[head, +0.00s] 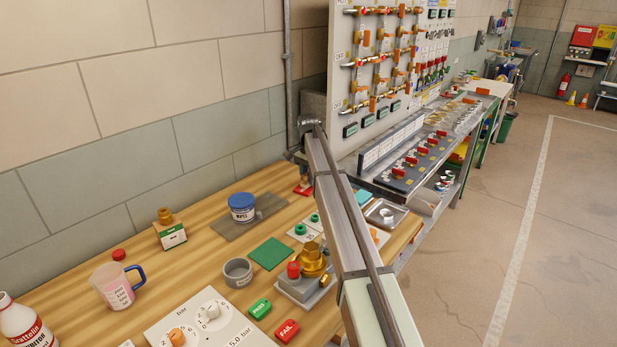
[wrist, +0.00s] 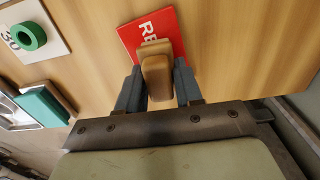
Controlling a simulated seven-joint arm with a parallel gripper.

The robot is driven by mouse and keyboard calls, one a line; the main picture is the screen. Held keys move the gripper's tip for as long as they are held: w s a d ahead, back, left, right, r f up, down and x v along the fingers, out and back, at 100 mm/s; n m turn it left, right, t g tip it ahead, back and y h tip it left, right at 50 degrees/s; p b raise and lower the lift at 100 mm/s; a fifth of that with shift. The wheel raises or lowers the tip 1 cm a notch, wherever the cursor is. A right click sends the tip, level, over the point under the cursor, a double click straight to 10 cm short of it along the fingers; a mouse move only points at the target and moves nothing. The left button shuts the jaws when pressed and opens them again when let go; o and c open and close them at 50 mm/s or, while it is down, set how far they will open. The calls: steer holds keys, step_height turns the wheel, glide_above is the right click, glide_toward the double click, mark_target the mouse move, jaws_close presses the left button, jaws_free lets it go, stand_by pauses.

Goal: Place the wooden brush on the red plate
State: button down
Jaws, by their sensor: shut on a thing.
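In the wrist view my gripper (wrist: 158,88) is shut on the wooden brush (wrist: 157,78), with one dark finger on each side of it. The brush is a light brown block with rounded edges. The red plate (wrist: 133,36) lies flat on the wooden bench just beyond the fingers, with white letters partly covered by the brush. The brush overlaps the plate's lower part in this view; I cannot tell whether they touch. In the head view a bit of the red plate (head: 302,190) shows beside my arm.
Bare wood surrounds much of the plate.

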steer(key=shift+f, duration=0.15)
steer(key=c, duration=0.7)
jaws_free()
steer(key=shift+c, duration=0.2)
step_height(320, 180, up, 12)
steer(key=shift+r, duration=0.2)
